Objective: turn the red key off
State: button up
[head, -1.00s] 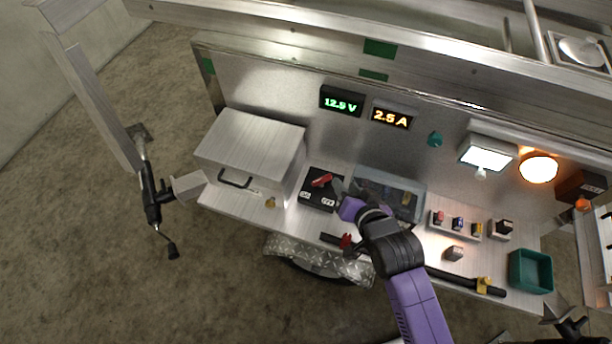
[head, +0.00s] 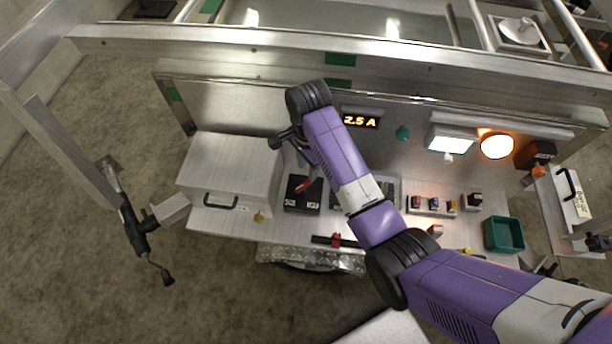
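The red key (head: 304,186) sits on top of a black switch box (head: 299,204) on the trailer's bench, right of the metal toolbox. Its handle slants up to the right. The box has two small white labels at its front corners, too small to read. My gripper (head: 286,143) is above and behind the key, near the back panel and the toolbox's right edge. It is apart from the key in the picture. Its fingers are dark and partly hidden by my wrist, so I cannot tell whether they are open.
The metal toolbox (head: 229,168) stands left of the switch box. An amber 2.5 A display (head: 361,121), a lit white lamp (head: 452,143) and a glowing orange lamp (head: 497,146) are on the back panel. A teal bin (head: 504,235) is at the bench's right. My arm crosses the bench.

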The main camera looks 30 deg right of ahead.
aim_at(308, 182)
notch_tip(308, 182, down, 7)
jog(key=shift+f, duration=0.1)
dwell(0.3)
grip_shut()
